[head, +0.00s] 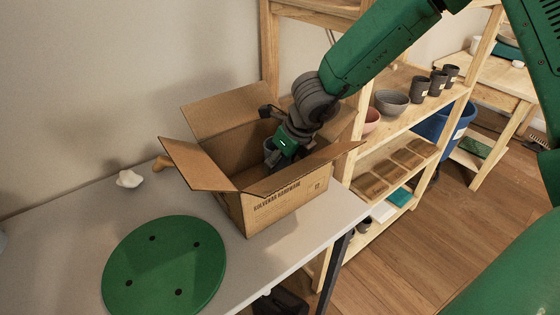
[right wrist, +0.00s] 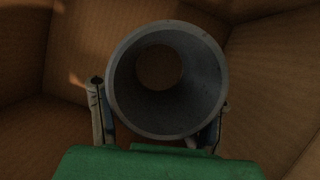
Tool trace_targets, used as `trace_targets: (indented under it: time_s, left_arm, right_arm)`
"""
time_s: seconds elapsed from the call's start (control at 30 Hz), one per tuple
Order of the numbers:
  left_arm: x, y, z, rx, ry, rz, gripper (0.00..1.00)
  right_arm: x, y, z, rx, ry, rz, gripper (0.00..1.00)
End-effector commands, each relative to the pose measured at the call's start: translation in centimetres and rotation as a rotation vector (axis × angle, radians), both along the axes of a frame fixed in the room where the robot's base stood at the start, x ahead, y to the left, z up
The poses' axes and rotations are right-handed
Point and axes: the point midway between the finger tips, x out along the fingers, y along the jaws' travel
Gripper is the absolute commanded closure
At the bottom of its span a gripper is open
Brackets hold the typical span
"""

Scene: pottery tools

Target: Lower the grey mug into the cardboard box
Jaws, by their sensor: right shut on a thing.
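The cardboard box (head: 285,203) stands open on the grey table, its flaps spread outward. My right gripper (head: 279,154) reaches down into the box from above and is shut on the grey mug (head: 268,146). In the head view only a small part of the mug shows beside the fingers, and the box walls hide the floor below. In the right wrist view the mug (right wrist: 120,75) shows its round open mouth, with a finger on each side and cardboard all around. I cannot tell whether its base touches the box floor. My left gripper is not in view.
A green disc (head: 163,265) with dark holes lies on the table (head: 75,225) in front of the box. A small white lump (head: 129,179) lies left of the box. A wooden shelf (head: 408,118) with bowls and dark cups stands close to the right.

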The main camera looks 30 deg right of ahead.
Motion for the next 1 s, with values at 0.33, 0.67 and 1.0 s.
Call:
trace_targets:
  time_s: [0.33,0.67,1.0]
  left_arm:
    - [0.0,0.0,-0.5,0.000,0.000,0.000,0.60]
    - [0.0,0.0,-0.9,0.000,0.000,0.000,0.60]
    - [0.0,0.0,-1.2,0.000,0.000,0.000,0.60]
  right_arm:
    - [0.0,0.0,-0.5,0.000,-0.001,0.000,0.84]
    - [0.0,0.0,-1.0,0.001,-0.001,-0.001,0.84]
    - [0.0,0.0,-1.3,0.001,-0.001,-0.001,0.84]
